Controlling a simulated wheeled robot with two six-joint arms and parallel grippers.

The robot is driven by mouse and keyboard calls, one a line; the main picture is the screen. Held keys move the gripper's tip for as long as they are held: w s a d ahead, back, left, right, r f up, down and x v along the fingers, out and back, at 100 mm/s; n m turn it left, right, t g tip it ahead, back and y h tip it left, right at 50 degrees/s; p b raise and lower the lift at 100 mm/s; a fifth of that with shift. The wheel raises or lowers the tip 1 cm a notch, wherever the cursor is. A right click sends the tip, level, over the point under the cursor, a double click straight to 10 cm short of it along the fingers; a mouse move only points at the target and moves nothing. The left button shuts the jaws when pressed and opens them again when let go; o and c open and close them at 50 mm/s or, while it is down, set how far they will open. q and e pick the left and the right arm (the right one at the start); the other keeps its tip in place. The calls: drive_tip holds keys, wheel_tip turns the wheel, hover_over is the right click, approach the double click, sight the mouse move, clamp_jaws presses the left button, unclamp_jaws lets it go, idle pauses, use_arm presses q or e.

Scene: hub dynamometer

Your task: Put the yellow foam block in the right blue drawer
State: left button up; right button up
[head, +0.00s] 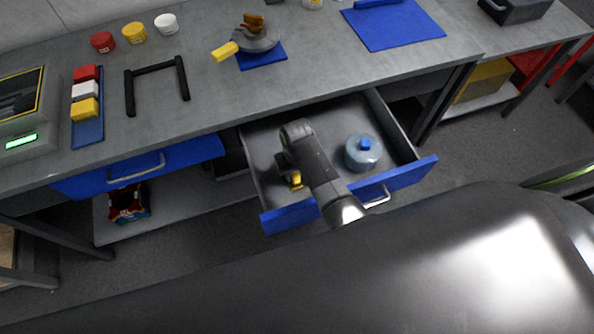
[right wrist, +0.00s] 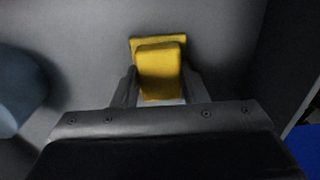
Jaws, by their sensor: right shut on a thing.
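The right blue drawer (head: 288,219) is pulled open below the bench; its inside is grey. My right gripper (head: 292,174) reaches down into it, in its left part. It is shut on a yellow foam block (head: 296,181). In the right wrist view the block (right wrist: 160,72) sits between the two fingers, over the grey drawer floor. I cannot tell whether the block touches the floor. My left gripper is not in view.
Red, white and yellow blocks lie on a blue tray (head: 88,136) on the bench. The left drawer (head: 140,167) looks shut. A black handle frame (head: 156,72) is on the bench.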

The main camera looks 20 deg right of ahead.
sight(297, 174)
drive_tip(key=shift+f, duration=0.1)
drive_tip(key=o, duration=0.9)
drive_tip(key=shift+o, duration=0.2)
wheel_tip(297, 174, up, 12)
drive_tip(key=p, duration=0.1)
idle(0.3)
